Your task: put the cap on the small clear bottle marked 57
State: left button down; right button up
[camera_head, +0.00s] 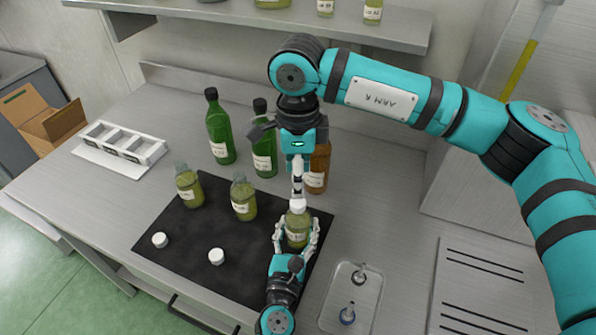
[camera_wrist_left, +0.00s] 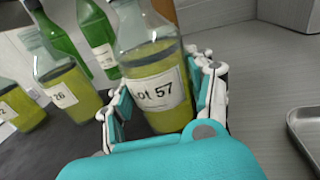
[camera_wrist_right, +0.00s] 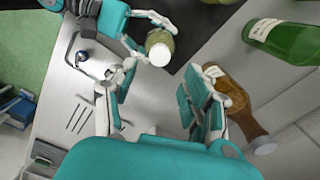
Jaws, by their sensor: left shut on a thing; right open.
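The small clear bottle marked 57 (camera_wrist_left: 158,75) holds yellow-green liquid, and its label faces the left wrist view. My left gripper (camera_head: 297,234) is shut around its body and holds it upright over the right part of the black mat. A white cap (camera_head: 297,205) sits on top of this bottle; it also shows in the right wrist view (camera_wrist_right: 159,54). How tightly it sits cannot be told. My right gripper (camera_head: 297,180) is open and empty, pointing down just above the cap. The bottle's mouth is out of the left wrist view.
Two small bottles (camera_head: 188,189) (camera_head: 243,202) and two loose white caps (camera_head: 160,240) (camera_head: 216,257) stand on the black mat (camera_head: 190,262). Green bottles (camera_head: 219,130) and an amber bottle (camera_head: 317,175) stand behind. A white rack (camera_head: 120,145) is left; a metal tray (camera_head: 333,318) is right.

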aim_at(298, 202)
notch_tip(298, 202, down, 8)
jog(key=shift+r, duration=0.2)
dwell(0.3)
grip_shut()
jog(key=shift+o, duration=0.7)
grip_release()
jog(key=shift+r, duration=0.1)
notch_tip(298, 202, up, 12)
